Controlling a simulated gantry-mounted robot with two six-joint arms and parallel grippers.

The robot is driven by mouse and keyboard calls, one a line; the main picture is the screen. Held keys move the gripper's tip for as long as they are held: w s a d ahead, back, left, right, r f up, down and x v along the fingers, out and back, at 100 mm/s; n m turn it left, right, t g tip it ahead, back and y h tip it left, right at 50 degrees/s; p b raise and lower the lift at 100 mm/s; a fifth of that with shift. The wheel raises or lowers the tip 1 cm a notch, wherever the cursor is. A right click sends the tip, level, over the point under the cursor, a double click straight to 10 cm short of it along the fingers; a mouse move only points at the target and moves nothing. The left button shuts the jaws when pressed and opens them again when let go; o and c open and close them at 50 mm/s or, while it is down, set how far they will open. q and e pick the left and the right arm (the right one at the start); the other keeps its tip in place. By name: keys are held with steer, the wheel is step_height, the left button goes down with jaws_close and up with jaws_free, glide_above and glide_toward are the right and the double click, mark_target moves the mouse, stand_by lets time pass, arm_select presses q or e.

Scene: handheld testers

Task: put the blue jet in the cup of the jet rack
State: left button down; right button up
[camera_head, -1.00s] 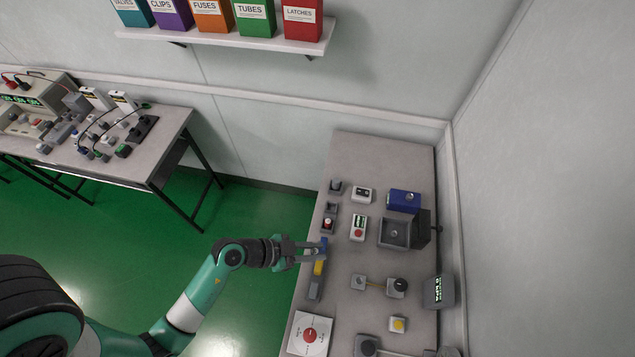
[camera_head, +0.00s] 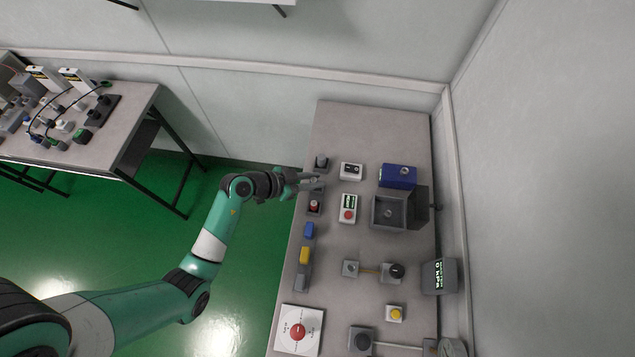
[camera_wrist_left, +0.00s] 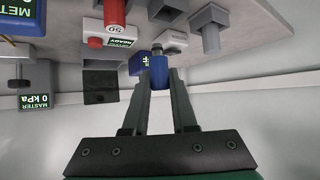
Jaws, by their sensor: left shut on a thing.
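My left gripper (camera_head: 314,182) is in the upper left part of the bench, above a row of small grey holders near its left edge. In the left wrist view its fingers (camera_wrist_left: 160,88) are shut on the blue jet (camera_wrist_left: 160,73), which shows as a blue piece between them. The jet is too small to make out in the head view. One grey cup (camera_wrist_left: 166,9) shows ahead of the fingers in the wrist view. My right gripper is out of view.
A red piece (camera_head: 314,206) stands in a grey holder below the gripper. Right are a white tester (camera_head: 348,208), an open grey box (camera_head: 388,212) and a blue box (camera_head: 398,176).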

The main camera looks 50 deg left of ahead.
arm_select(q)
steer(key=w+f, duration=0.1)
steer(key=w+f+b, duration=0.1)
steer(key=shift+a+f, duration=0.3)
steer(key=shift+a, duration=0.05)
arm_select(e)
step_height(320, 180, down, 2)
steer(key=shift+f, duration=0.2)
arm_select(q)
steer(key=f+b, duration=0.4)
steer(key=shift+w+a, duration=0.15)
steer(key=shift+w, duration=0.15)
steer(key=shift+s+r, duration=0.1)
steer(key=shift+r, duration=0.05)
steer(key=shift+p, duration=0.3)
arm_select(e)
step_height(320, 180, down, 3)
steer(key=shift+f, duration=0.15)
arm_select(q)
steer(key=c, duration=0.7)
jaws_free()
